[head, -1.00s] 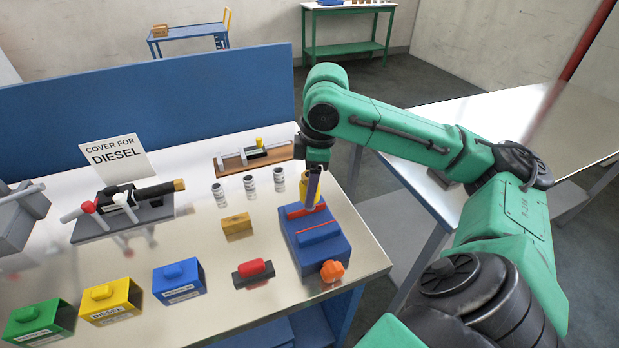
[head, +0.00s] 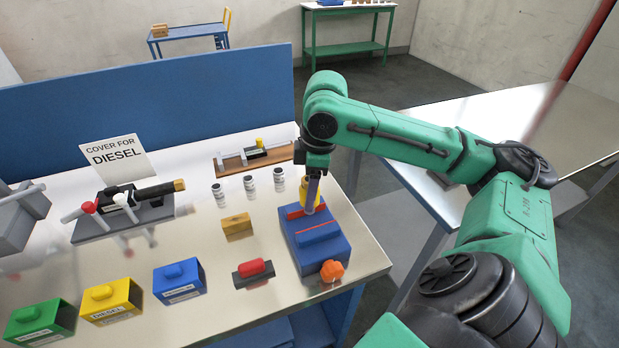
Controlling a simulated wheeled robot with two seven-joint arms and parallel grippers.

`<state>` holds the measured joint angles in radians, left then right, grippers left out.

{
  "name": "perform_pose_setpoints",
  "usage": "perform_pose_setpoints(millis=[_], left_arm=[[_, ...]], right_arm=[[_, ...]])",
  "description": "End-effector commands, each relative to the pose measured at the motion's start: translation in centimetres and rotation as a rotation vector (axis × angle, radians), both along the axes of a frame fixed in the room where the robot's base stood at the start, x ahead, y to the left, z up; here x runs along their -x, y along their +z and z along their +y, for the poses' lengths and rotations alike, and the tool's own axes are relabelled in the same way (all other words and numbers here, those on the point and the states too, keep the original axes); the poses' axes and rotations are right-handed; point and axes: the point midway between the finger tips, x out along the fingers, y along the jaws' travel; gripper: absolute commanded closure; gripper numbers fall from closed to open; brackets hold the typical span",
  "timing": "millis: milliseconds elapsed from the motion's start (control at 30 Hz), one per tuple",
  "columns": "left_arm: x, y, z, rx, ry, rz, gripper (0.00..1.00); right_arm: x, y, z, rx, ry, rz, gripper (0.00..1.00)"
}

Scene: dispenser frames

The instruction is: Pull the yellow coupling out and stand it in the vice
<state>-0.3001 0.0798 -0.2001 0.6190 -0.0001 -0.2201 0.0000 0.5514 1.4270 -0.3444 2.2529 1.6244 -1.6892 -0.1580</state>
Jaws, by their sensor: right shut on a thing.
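The yellow coupling (head: 304,192) stands upright at the blue vice (head: 321,248), partly hidden behind my gripper finger. It appears to sit between or just behind the vice's red-edged jaws; I cannot tell how deep. My right gripper (head: 311,208) points down over the vice and is shut on the yellow coupling. The vice has an orange knob (head: 332,271) at its front. My left gripper is not in view.
Yellow (head: 112,300), blue (head: 179,281) and green covers stand at the front left. A black nozzle assembly (head: 150,193) and a sign stand behind.

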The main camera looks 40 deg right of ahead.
Motion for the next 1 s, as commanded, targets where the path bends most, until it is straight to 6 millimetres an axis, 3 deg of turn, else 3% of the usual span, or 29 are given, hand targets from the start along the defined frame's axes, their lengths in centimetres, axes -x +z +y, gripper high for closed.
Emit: perform_pose_setpoints(millis=[1000], left_arm=[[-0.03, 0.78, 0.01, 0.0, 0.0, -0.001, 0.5]], right_arm=[[-0.01, 0.01, -0.05, 0.001, 0.0, -0.002, 1.0]])
